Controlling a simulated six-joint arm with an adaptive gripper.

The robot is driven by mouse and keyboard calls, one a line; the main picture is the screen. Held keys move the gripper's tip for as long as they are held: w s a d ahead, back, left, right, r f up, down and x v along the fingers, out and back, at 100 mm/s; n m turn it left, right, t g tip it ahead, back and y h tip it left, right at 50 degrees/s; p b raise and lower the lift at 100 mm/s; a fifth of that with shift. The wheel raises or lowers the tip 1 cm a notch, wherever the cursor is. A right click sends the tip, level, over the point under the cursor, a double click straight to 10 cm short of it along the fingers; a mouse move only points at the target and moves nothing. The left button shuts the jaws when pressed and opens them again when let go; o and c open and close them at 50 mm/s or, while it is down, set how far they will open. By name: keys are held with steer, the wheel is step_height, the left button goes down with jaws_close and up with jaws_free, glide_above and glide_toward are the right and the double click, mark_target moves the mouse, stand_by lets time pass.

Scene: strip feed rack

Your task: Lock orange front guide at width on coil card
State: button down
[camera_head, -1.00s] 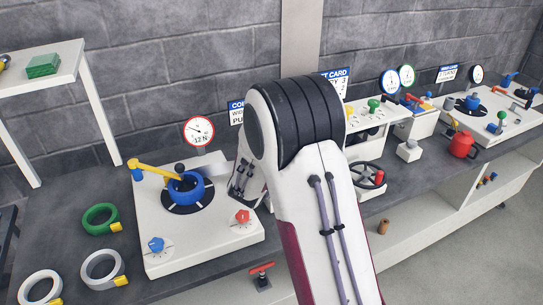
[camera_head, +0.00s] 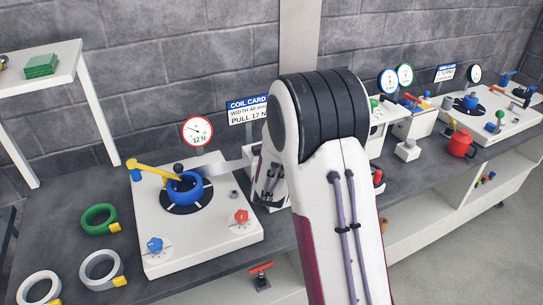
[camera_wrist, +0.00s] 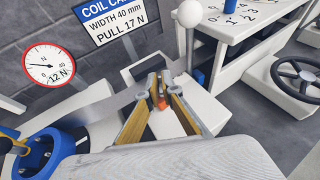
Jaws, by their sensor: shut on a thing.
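In the wrist view my gripper (camera_wrist: 161,82) points at the white feed rack with its two fingers closed around a small orange piece (camera_wrist: 162,103). This looks like the orange front guide, mostly hidden between the fingers. A grey strip (camera_wrist: 95,108) runs from the blue coil (camera_wrist: 35,152) toward the fingers. The coil card (camera_wrist: 110,18) reads width 40 mm, pull 17 N; it also shows in the head view (camera_head: 247,111). No width scale at the guide is readable.
A dial (camera_head: 198,131) reading 12 N stands behind the white coil stand (camera_head: 205,235), which carries a blue knob (camera_head: 154,245) and a red knob (camera_head: 241,216). A black handwheel (camera_wrist: 298,78) is to the right. Green (camera_head: 98,219) and grey (camera_head: 101,270) coils lie at left.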

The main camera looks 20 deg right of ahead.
steer(key=shift+d+r, duration=0.1)
steer(key=shift+r, duration=0.05)
steer(key=c, duration=2.2)
jaws_free()
steer(key=shift+c, duration=0.2)
steer(key=shift+s, duration=0.15)
steer(key=v, duration=1.1)
steer(key=shift+s+a, duration=0.3)
